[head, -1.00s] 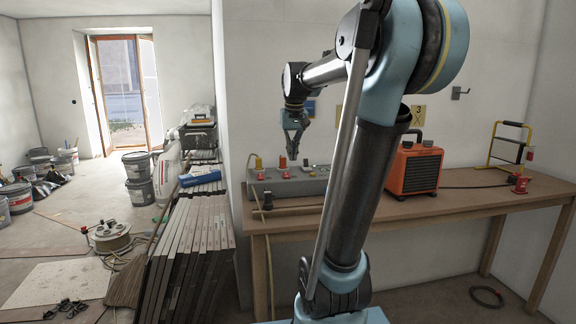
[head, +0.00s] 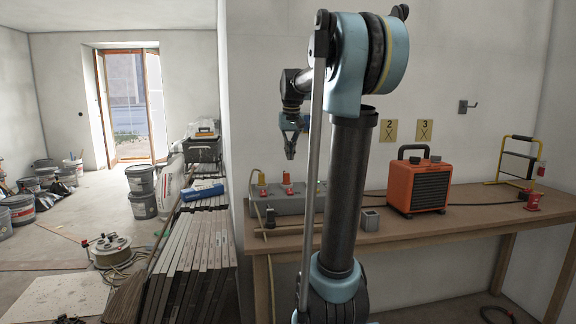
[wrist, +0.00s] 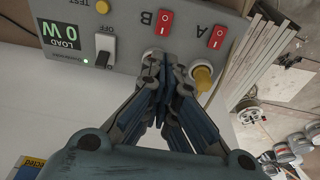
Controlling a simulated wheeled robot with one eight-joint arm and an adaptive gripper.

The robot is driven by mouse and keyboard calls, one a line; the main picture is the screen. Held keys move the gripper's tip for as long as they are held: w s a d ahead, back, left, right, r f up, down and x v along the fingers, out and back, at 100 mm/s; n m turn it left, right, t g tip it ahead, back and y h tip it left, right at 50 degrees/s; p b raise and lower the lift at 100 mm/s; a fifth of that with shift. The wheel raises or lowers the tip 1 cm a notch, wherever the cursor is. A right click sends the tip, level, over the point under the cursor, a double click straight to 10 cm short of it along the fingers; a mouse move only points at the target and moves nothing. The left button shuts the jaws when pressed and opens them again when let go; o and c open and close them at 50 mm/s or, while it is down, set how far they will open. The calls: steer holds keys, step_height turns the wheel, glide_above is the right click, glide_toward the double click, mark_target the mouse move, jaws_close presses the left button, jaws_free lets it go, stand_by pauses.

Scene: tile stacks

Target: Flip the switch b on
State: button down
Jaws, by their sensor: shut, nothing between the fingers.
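Switch B (wrist: 164,22) is a red rocker on a grey power box, beside its letter B in the wrist view. A like red rocker, switch A (wrist: 217,37), sits to its right. I cannot tell which way either rocker is tipped. My gripper (wrist: 164,62) is shut and empty, its tips appearing just below switch B in that view. In the head view my gripper (head: 290,157) hangs above the box (head: 290,206), apart from it.
The box also has a display reading 0 W (wrist: 60,33), a black-and-white OFF switch (wrist: 103,48) and a yellow plug (wrist: 202,76). Stacked boards (head: 190,255) stand left of the bench.

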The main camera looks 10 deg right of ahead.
glide_toward(290, 192)
steer(key=w+f, duration=0.2)
steer(key=f, duration=0.1)
steer(key=w+f, duration=0.3)
steer(key=shift+f, duration=0.15)
stand_by(0.3)
steer(key=shift+w+f+g, duration=0.2)
steer(key=shift+f+g, duration=0.05)
steer(key=shift+g, duration=0.15)
steer(key=shift+s, duration=0.15)
steer(key=shift+s+r, duration=0.35)
steer(key=shift+s, duration=0.25)
steer(key=shift+r, duration=0.1)
